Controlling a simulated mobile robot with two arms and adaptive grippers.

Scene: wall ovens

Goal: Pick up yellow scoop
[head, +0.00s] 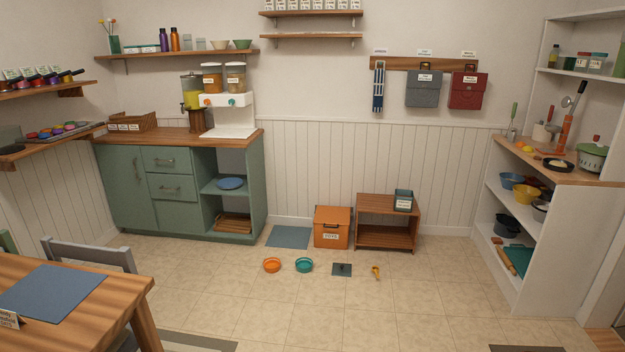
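A small yellow scoop (376,272) lies on the tiled floor near the middle of the room, in the head view. It is to the right of a small dark mat, and apart from it. It looks small and far off, so its exact handle direction is hard to tell. Neither of my grippers shows in the head view.
On the floor are an orange bowl (272,265), a teal bowl (304,265), the dark mat (342,269), an orange bin (332,227) and a low wooden shelf (388,205). A wooden table (115,291) stands front left, white shelving (508,215) right. Front-centre floor is mostly clear.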

